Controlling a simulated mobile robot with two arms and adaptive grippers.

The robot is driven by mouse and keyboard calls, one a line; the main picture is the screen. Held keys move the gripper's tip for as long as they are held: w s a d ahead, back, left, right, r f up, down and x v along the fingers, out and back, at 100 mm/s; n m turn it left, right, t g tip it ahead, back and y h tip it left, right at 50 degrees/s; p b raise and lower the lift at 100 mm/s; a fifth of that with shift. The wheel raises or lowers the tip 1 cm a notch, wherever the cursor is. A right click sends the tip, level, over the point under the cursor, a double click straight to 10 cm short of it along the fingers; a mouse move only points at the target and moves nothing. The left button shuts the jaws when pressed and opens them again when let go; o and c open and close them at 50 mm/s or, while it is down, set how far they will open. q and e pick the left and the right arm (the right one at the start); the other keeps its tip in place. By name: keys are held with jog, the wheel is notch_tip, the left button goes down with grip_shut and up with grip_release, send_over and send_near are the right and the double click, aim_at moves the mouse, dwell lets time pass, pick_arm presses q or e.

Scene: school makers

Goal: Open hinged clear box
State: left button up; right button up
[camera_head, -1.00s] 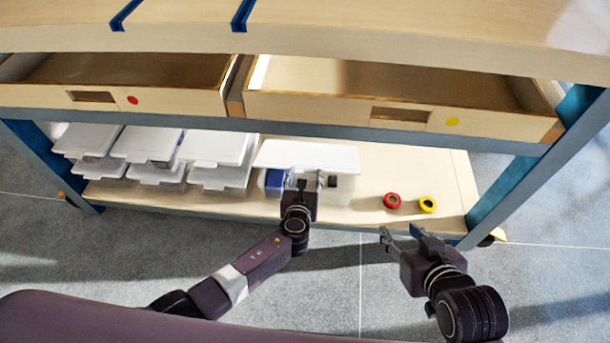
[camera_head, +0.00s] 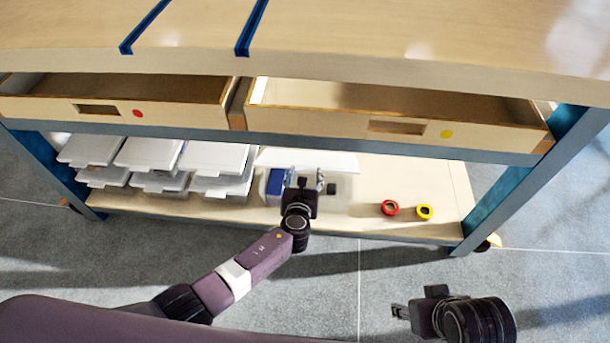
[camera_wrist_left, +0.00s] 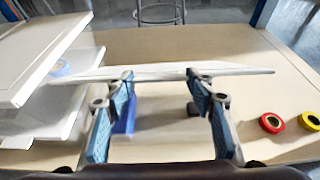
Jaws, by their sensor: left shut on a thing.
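The hinged clear box stands on the lower shelf in the head view, with its white lid (camera_head: 310,160) above and behind my left gripper (camera_head: 305,186). In the left wrist view the lid (camera_wrist_left: 160,73) shows as a thin, nearly edge-on panel. A blue item (camera_wrist_left: 124,112) and a dark item show through the clear walls. My left gripper (camera_wrist_left: 161,76) is shut on the box, its fingers apart with the tips at the lid's front edge. The exact contact is hard to see. My right gripper (camera_head: 412,303) is low over the floor at right, away from the box; its opening is unclear.
Stacked white-lidded boxes (camera_head: 149,154) stand close to the left. A red roll (camera_head: 390,208) and a yellow roll (camera_head: 424,212) lie on the shelf at right. Two open drawers (camera_head: 345,119) hang above the shelf. The bare shelf (camera_head: 435,180) offers room at right.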

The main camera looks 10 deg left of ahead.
pick_arm(q)
jog(key=shift+w+r, duration=0.35)
jog(key=shift+r, duration=0.25)
jog(key=shift+w+r+p, duration=0.1)
jog(key=shift+p, duration=0.2)
jog(key=shift+c, duration=0.2)
jog(key=o, duration=1.7)
jog(key=v, duration=1.2)
